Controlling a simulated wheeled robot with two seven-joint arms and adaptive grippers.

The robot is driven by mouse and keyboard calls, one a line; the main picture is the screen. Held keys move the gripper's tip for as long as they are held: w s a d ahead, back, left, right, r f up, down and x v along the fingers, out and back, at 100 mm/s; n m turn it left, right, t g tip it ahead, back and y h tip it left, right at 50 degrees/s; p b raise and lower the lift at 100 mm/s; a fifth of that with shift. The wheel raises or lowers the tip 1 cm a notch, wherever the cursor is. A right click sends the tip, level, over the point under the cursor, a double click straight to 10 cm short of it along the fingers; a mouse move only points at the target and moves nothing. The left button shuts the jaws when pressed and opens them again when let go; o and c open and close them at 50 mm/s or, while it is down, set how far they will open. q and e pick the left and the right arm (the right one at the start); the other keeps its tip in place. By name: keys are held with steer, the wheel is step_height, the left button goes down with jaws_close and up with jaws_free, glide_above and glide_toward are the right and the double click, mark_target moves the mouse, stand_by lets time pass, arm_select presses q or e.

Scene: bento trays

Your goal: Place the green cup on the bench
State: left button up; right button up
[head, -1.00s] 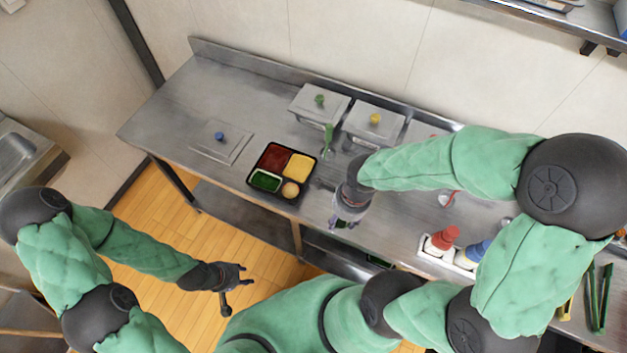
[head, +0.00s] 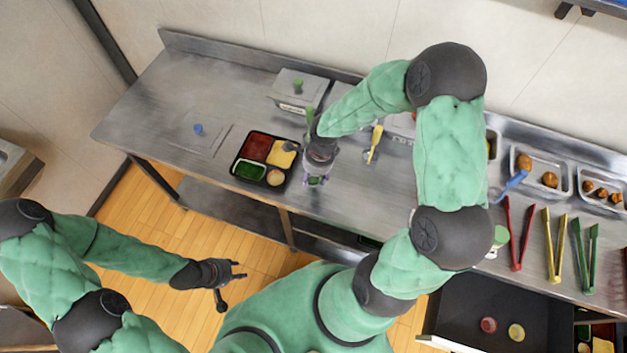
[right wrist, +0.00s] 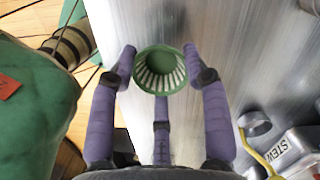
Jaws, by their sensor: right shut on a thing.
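The green cup (right wrist: 160,69) has a green rim, white-striped inner sides and a green bottom. In the right wrist view it sits between the purple fingertips, with the steel bench (right wrist: 200,25) behind it. My right gripper (head: 317,181) is shut on the cup, which shows only as a small green patch in the head view. It is over the front part of the bench (head: 350,205), just right of the bento tray. I cannot tell whether the cup touches the bench. My left gripper (head: 240,270) is open and empty, over the floor in front of the bench.
The black bento tray (head: 236,181) holds red, yellow and green fillings. A lidded container (head: 298,92) stands behind it; a blue-knobbed lid (head: 197,128) is at left. Tongs (head: 518,235) lie at right, above an open drawer (head: 480,300). Clear bench lies right of the gripper.

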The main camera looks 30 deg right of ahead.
mark_target(314, 179)
steer(key=shift+w+f+b, duration=0.15)
steer(key=shift+f+b, duration=0.05)
steer(key=shift+f, duration=0.75)
steer(key=shift+w+f+b, duration=0.1)
steer(key=shift+f+b, duration=0.05)
steer(key=shift+f, duration=0.75)
steer(key=shift+f, duration=0.15)
steer(key=o, duration=0.7)
steer(key=shift+r, duration=0.3)
steer(key=r+p, duration=0.1)
steer(key=r, duration=0.3)
steer(key=d+r, duration=0.1)
steer(key=r, duration=0.2)
steer(key=r+p, duration=0.1)
steer(key=r, duration=0.3)
steer(key=shift+s+d+r+p, duration=0.2)
steer(key=shift+s+r+p, duration=0.1)
steer(key=shift+r, duration=0.05)
